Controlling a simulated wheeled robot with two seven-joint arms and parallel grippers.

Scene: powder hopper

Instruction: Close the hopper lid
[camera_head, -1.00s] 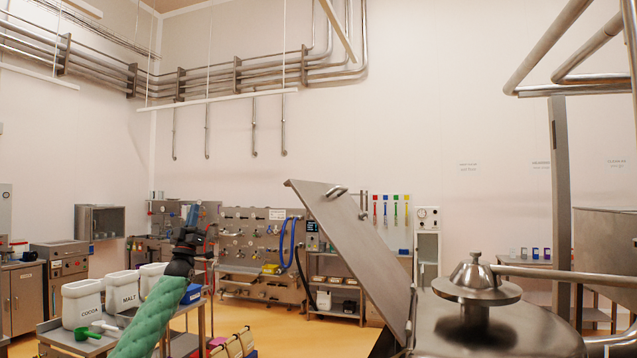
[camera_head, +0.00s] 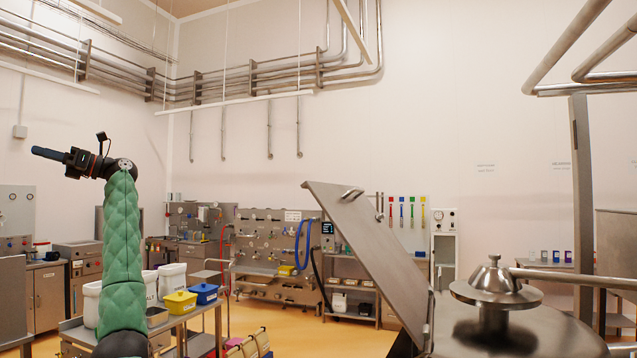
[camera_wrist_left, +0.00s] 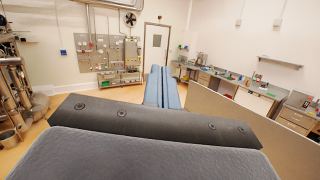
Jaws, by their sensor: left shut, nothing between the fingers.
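The hopper lid (camera_head: 372,255) is a flat steel plate standing open, tilted up to the left, with a small handle (camera_head: 352,193) near its top edge. It rises from the left side of the steel hopper top (camera_head: 500,335). My left gripper (camera_head: 47,154) is raised at the far left of the head view, pointing left and well apart from the lid. In the left wrist view its blue fingers (camera_wrist_left: 161,88) lie side by side, shut and empty. My right gripper is not in view.
A round steel cap (camera_head: 495,284) stands on the hopper top, with a pipe (camera_head: 570,274) running right from it. A table with white bins (camera_head: 172,276) and a yellow tub (camera_head: 179,302) stands behind my left arm. Open yellow floor lies beyond.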

